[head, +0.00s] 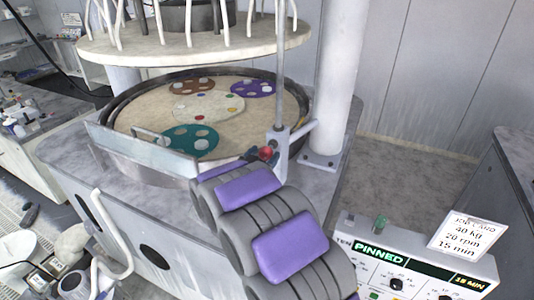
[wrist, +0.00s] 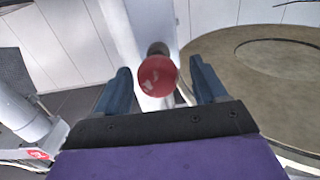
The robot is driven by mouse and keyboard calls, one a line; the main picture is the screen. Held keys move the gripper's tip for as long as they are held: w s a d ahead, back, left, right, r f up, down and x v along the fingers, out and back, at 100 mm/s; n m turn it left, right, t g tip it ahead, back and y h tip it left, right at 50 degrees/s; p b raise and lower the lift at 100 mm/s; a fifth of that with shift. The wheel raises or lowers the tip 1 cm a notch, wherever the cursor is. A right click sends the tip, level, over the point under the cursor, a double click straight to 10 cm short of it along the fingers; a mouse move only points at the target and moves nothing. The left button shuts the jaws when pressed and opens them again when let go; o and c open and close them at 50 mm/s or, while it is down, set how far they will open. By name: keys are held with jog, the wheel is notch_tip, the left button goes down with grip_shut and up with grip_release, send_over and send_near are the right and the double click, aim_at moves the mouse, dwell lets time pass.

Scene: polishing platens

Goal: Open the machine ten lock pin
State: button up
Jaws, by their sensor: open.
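The lock pin's red ball knob (head: 266,153) sits on a pale bracket (head: 281,140) at the front right rim of the polishing machine, at the foot of a vertical rod. In the wrist view the red knob (wrist: 158,75) lies between the two blue fingers of my gripper (wrist: 160,85). The fingers are apart, with a visible gap on both sides of the knob. In the head view my gripper (head: 260,155) is small and partly hidden behind my arm. A control panel (head: 400,262) at lower right shows a green "PINNED" display.
The round platen (head: 150,108) carries coloured carrier discs, including a teal one (head: 189,141). A round upper plate (head: 190,45) with several white tubes hangs above. A thick white column (head: 338,80) stands right of the rod. A card (head: 466,236) stands on the panel.

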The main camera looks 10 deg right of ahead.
aim_at(273, 145)
jog(key=shift+x, duration=1.55)
jog(key=shift+s, duration=0.1)
grip_shut()
